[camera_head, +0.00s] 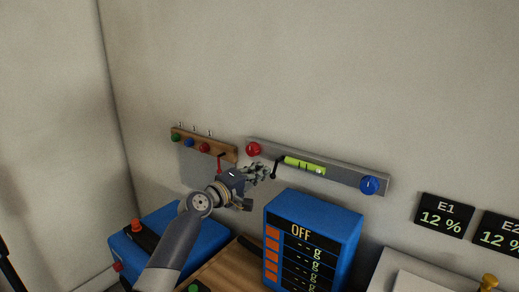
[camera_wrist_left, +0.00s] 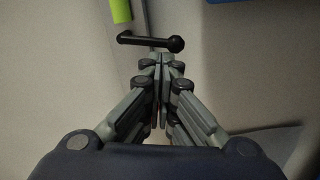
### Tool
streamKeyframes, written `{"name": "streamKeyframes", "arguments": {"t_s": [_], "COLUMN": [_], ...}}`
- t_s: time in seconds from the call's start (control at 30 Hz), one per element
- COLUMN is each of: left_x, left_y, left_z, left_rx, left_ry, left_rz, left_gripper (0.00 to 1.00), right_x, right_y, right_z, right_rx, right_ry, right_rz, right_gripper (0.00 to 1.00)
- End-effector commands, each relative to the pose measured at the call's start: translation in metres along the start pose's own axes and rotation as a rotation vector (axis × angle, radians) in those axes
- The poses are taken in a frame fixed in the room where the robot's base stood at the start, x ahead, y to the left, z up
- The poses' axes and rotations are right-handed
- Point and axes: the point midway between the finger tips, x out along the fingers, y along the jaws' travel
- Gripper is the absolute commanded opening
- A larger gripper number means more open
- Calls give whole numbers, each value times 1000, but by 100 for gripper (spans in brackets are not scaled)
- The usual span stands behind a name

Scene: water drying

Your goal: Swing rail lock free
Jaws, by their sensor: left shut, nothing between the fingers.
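A grey rail (camera_head: 345,177) is fixed to the wall, with a red knob (camera_head: 253,149) at its left end and a blue knob (camera_head: 369,185) at its right end. A yellow-green level vial (camera_head: 304,165) sits on it. A black lever (camera_head: 278,167), probably the rail lock, hangs just left of the vial. In the left wrist view the black lever (camera_wrist_left: 150,41) lies across, its round end at the right. My left gripper (camera_head: 268,171) is shut and empty, its tips close beside the lever; I cannot tell whether they touch. The tips also show in the wrist view (camera_wrist_left: 162,62).
A wooden strip (camera_head: 225,152) with coloured knobs and a red lever (camera_head: 219,162) is left of the rail. Below stand a blue display box (camera_head: 313,225) reading OFF and another blue box (camera_head: 205,240). The wall above is clear.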

Motion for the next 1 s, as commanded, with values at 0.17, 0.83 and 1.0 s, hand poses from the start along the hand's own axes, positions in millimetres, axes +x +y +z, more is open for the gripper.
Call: {"name": "streamKeyframes", "arguments": {"t_s": [0.17, 0.83, 1.0], "left_x": [0, 1, 1], "left_y": [-3, -7, -7], "left_z": [6, 12, 12], "left_rx": [-121, -262, -261], "left_ry": [-1, 0, 0], "left_rz": [6, 13, 13], "left_gripper": [0, 0, 0], "right_x": [-6, -11, -11], "right_y": [0, 1, 1], "right_z": [0, -1, -1], "right_rx": [0, 0, 0], "right_ry": [0, 0, 0], "right_rz": [0, 1, 1], "right_gripper": [40, 40, 40]}}
